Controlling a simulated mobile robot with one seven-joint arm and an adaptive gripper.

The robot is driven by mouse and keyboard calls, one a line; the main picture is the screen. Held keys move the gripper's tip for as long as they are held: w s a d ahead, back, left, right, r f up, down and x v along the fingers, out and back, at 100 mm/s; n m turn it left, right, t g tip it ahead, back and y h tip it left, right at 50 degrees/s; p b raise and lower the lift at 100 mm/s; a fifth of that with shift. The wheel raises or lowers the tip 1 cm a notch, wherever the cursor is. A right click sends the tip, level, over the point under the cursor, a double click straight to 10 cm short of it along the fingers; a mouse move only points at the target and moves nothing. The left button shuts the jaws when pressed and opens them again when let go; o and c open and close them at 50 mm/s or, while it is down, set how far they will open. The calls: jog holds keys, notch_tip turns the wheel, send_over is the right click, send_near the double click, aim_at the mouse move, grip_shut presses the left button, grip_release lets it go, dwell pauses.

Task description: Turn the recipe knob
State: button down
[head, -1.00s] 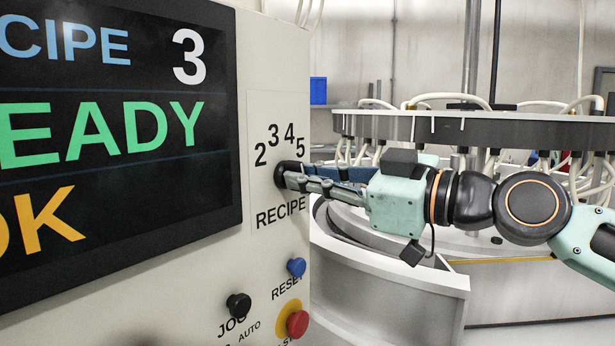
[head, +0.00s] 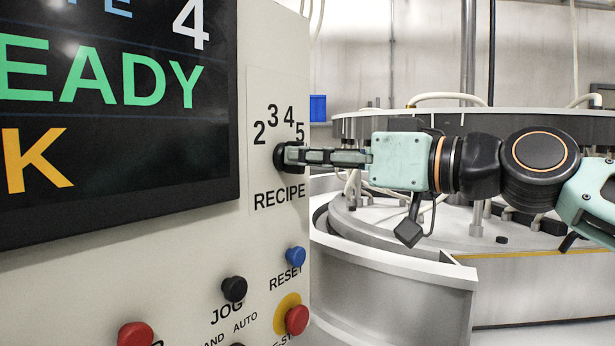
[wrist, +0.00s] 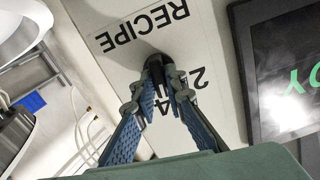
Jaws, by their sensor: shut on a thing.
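The black recipe knob (head: 280,157) sits on the light panel face, below the numbers 2, 3, 4, 5 and above the word RECIPE. My gripper (head: 292,156) reaches in from the right and is shut on the knob. In the wrist view the fingertips (wrist: 160,72) close around the dark knob (wrist: 154,60), which is mostly hidden between them. The screen (head: 110,110) shows a white 4 at the top, with green and orange text below. The knob's pointer cannot be made out.
Below the knob are a blue RESET button (head: 295,257), a black JOG button (head: 234,288), and red buttons (head: 297,320) and (head: 135,334). The round lapping machine (head: 400,270) stands behind my arm. A small blue box (head: 318,108) is at the back.

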jog(key=shift+m+b, duration=0.75)
jog(key=shift+m, duration=0.35)
jog(key=c, duration=2)
grip_release()
jog(key=shift+o, duration=0.2)
jog(key=shift+d, duration=0.1)
jog(key=v, duration=1.2)
